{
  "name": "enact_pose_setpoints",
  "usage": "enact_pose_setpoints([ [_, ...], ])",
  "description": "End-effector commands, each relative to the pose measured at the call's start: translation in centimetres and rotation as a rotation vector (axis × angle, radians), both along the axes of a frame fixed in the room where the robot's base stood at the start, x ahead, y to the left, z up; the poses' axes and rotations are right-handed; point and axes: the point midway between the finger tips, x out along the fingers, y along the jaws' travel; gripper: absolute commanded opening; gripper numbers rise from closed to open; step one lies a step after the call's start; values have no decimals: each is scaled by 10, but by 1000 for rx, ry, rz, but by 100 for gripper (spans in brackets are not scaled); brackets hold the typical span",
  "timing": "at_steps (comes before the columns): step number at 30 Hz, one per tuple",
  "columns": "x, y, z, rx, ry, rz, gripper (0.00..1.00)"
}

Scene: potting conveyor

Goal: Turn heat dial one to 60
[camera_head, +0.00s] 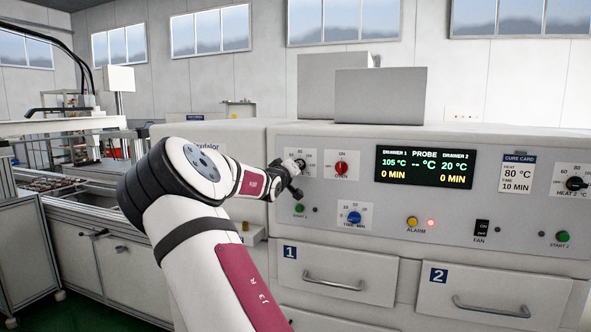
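Heat dial one (301,162) is at the upper left of the oven's grey control panel, on a white scale card. My gripper (292,180) is at the dial, covering its lower left part and most of its scale. I cannot tell whether the fingers touch the knob or are closed on it. The dial's pointer is not readable. The display (424,167) reads 105 °C and 0 min for drawer 1, and 20 °C and 0 min for drawer 2; the probe shows dashes.
A red knob (341,168) sits just right of the dial, a green start button (299,208) and blue time dial (354,217) below. Heat dial two (575,183) is at the far right. A cure card (517,172) reads 80 °C, 10 min. Drawer handles (333,282) protrude below.

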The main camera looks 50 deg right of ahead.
Motion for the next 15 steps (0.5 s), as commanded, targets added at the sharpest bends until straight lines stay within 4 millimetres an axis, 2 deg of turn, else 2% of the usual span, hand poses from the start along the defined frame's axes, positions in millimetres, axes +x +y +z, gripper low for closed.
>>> enact_pose_setpoints([
  [1,0,0,-5,-1,22,-2,0],
  [15,-1,0,-5,-23,82,-2,0],
])
